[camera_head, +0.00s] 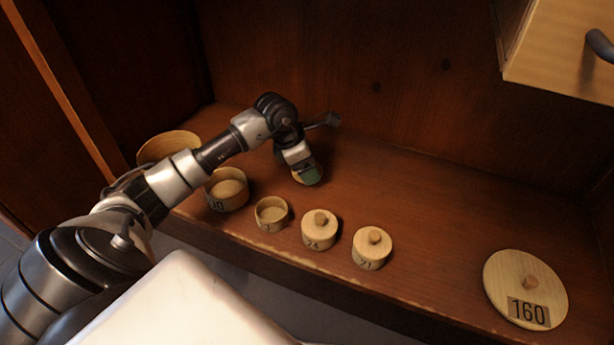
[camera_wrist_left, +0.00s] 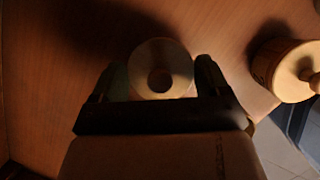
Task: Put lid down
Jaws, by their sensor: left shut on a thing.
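My left gripper (camera_head: 306,174) is low over the shelf, behind the row of pots. It is shut on a small round wooden lid (camera_wrist_left: 148,82), which sits between the two fingers in the left wrist view with a darker round spot at its centre. In the head view the gripper hides most of this lid. I cannot tell whether the lid touches the shelf. A small open pot (camera_head: 271,214) stands in the row, in front and to the left of the gripper. My right gripper is not in view.
Lidded pots marked 24 (camera_head: 319,231) and 21 (camera_head: 372,248) stand near the front edge. A larger open pot (camera_head: 227,190) and a wide bowl (camera_head: 168,146) are at left. A wide lid marked 160 (camera_head: 526,289) lies at right. The shelf (camera_head: 430,200) behind the row is clear.

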